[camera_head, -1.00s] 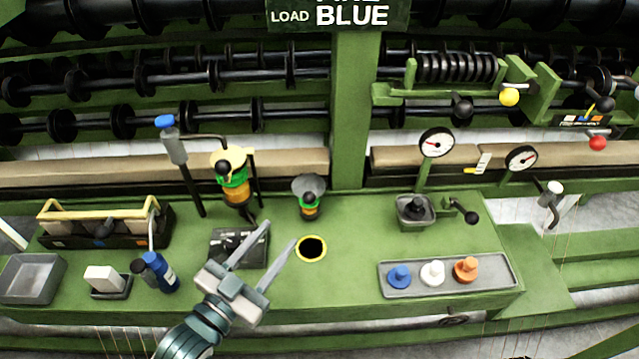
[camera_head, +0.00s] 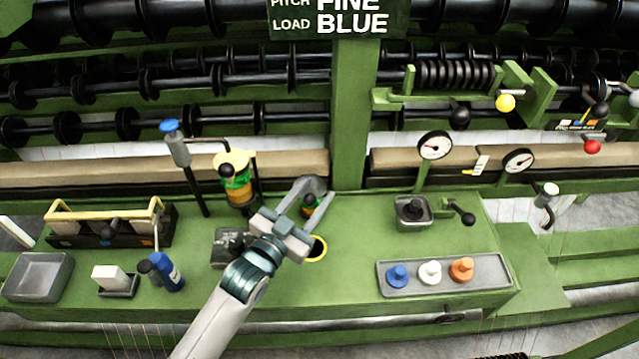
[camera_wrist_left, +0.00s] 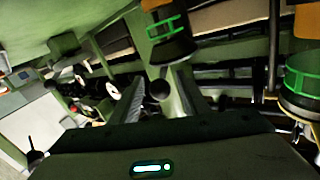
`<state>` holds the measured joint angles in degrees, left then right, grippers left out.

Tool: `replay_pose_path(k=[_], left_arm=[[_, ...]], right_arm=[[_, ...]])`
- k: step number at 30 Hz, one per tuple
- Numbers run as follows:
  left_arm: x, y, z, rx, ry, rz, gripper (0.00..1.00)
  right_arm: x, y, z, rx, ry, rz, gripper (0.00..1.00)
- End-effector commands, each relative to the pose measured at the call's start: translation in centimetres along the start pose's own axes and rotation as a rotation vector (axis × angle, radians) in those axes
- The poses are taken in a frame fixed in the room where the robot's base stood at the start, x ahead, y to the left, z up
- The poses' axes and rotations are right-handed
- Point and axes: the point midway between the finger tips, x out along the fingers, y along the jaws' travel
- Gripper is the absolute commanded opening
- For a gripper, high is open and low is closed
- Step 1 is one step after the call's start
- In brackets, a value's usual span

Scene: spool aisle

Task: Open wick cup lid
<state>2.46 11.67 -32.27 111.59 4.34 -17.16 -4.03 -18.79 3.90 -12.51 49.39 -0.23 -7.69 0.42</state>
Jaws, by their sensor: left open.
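My left gripper (camera_head: 312,187) is open at a small cup (camera_head: 308,206) with a black knob, a green band and an orange body. The fingers and a grey disc behind the cup overlap, so I cannot tell whether they touch. In the left wrist view a green-banded cup (camera_wrist_left: 168,30) with a black knob (camera_wrist_left: 159,90) shows ahead of the gripper. I cannot tell for sure which part is the wick cup lid. A larger orange holder (camera_head: 238,192) with a yellow top stands to the left. My right gripper is not in view.
A yellow-rimmed hole (camera_head: 318,247) lies beside my wrist. A grey box with a crank (camera_head: 414,222) and a tray (camera_head: 440,286) with blue, white and orange knobs stand right.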

Motion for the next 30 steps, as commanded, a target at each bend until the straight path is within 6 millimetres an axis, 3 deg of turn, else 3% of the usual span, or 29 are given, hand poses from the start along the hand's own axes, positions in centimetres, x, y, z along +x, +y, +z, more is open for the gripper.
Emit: replay_pose_path(k=[6, 18, 19, 24, 30], left_arm=[[2.4, 0.0, 0.0, -0.001, -0.001, 0.000, 0.41], [2.9, 0.0, 0.0, 0.000, -0.001, 0.000, 0.41], [2.9, 0.0, 0.0, 0.000, -0.001, 0.000, 0.39], [2.9, 0.0, 0.0, 0.000, -0.001, 0.000, 0.00], [2.9, 0.0, 0.0, -0.001, -0.002, 0.000, 0.00]], right_arm=[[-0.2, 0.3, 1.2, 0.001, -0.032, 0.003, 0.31], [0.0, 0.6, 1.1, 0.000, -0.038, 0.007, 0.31], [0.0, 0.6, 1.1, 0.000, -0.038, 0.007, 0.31], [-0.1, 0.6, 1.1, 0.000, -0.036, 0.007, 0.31], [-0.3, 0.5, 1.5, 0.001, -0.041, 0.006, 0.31]])
